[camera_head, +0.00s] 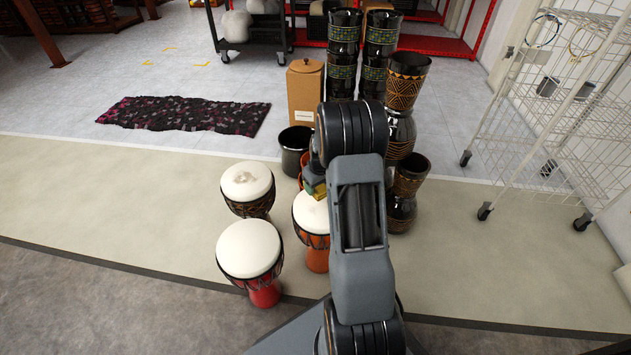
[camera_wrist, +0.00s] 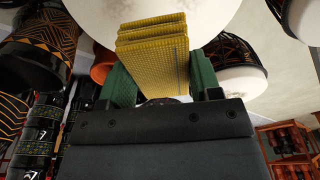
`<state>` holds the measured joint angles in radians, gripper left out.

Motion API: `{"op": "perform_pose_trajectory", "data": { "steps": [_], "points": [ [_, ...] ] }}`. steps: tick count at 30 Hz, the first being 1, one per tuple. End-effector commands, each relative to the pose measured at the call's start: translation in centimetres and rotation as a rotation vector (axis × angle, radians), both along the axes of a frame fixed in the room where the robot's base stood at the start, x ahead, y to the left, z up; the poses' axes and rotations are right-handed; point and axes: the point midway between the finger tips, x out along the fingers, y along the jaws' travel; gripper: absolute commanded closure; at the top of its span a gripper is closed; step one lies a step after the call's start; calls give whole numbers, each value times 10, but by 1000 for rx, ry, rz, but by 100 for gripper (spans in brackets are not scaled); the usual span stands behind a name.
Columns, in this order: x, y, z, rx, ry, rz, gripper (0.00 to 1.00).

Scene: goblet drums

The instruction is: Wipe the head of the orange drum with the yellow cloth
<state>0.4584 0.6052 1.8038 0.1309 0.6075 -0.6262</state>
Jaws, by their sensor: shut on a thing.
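The orange drum (camera_head: 317,257) stands upright on the floor mat, partly behind my arm, with its white head (camera_head: 308,214) facing up. The white head also fills the top of the wrist view (camera_wrist: 150,12). My gripper (camera_head: 317,184) is over the far part of that head. In the wrist view my gripper (camera_wrist: 160,80) has its green fingers on both sides of a folded yellow cloth (camera_wrist: 153,50) and is shut on it. The cloth (camera_head: 320,191) lies at or just above the drum head; I cannot tell whether it touches.
A red drum (camera_head: 249,250) and a dark-patterned drum (camera_head: 247,184) stand to the left. A black pot (camera_head: 295,148) and a cardboard box (camera_head: 305,92) are behind. Tall carved drums (camera_head: 406,85) stand at right. A wire rack (camera_head: 560,105) is farther right. The mat's left side is clear.

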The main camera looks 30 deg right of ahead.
Motion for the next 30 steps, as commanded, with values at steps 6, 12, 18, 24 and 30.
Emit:
{"op": "perform_pose_trajectory", "data": {
  "steps": [6,12,18,24,30],
  "points": [
    [1,2,24,-1,-1,4,64],
    [1,2,32,-1,-1,5,64],
    [1,2,31,-1,-1,5,64],
    [1,2,31,-1,-1,5,64],
    [2,14,33,-1,0,6,64]
  ]
}}
